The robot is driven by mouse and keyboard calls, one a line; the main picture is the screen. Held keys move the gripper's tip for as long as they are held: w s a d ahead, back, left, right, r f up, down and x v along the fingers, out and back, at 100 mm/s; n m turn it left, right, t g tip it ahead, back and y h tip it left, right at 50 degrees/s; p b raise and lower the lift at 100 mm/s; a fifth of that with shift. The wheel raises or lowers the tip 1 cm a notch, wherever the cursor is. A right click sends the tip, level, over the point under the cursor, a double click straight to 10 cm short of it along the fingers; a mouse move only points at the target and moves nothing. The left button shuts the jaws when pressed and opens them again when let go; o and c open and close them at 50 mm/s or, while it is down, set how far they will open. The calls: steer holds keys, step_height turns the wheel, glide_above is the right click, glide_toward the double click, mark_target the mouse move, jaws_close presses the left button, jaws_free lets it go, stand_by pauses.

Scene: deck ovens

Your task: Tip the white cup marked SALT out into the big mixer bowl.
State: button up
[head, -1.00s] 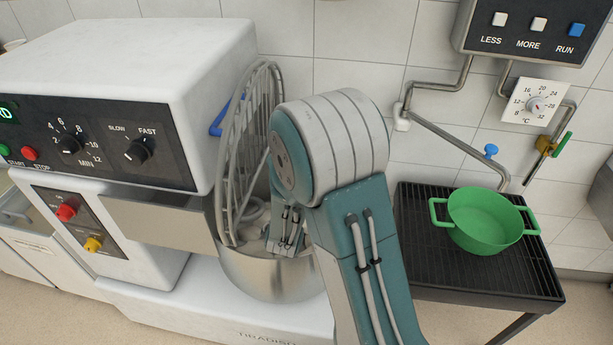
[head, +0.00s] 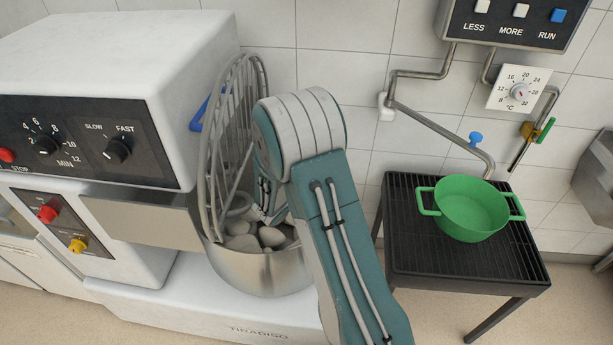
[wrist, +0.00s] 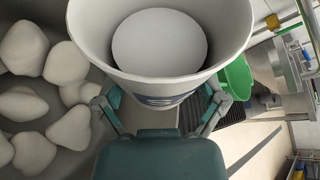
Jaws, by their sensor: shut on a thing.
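In the wrist view my gripper (wrist: 160,110) is shut on a white cup (wrist: 232,22) with a dark marking on its side, too cut off to read. A round white surface shows inside the cup. The bowl's grey interior, with several pale lumps (wrist: 36,152) in it, lies to the left of the cup. In the head view the big steel mixer bowl (head: 252,272) stands under a raised wire guard (head: 216,165) and holds pale lumps. My arm reaches over the bowl's right side and hides the cup and most of my gripper there.
The white mixer housing (head: 130,60) with its control panel is at left. A green pot (head: 470,212) stands on a black slatted stand (head: 420,265) at right. Steel pipes and a wall control box (head: 510,22) are behind it. The guard rises close to my arm.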

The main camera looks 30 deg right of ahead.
steer(key=shift+s+d+f+n+g+h, duration=0.2)
steer(key=shift+f+n+g+h, duration=0.1)
steer(key=shift+n, duration=0.1)
steer(key=n, duration=0.1)
steer(key=r+n+g+h, duration=0.1)
steer(key=n, duration=0.1)
steer(key=shift+w+a+r+h, duration=0.1)
steer(key=shift+a+r+h, duration=0.05)
steer(key=shift+r+h, duration=0.15)
steer(key=n+h, duration=0.1)
steer(key=r+n+h, duration=0.1)
steer(key=n, duration=0.1)
steer(key=shift+a+r+n, duration=0.1)
steer(key=shift+r+n, duration=0.1)
steer(key=shift+n, duration=0.1)
steer(key=n, duration=0.1)
steer(key=w+a+r+n+h, duration=0.1)
steer(key=n, duration=0.1)
steer(key=shift+w+r, duration=0.1)
steer(key=shift+w, duration=0.05)
steer(key=n, duration=0.1)
steer(key=w+r+n+h, duration=0.1)
steer(key=a+n, duration=0.1)
steer(key=n, duration=0.1)
steer(key=shift+w+r+t+h, duration=0.15)
steer(key=shift+r+t+h, duration=0.15)
steer(key=shift+t, duration=0.1)
steer(key=shift+f, duration=0.1)
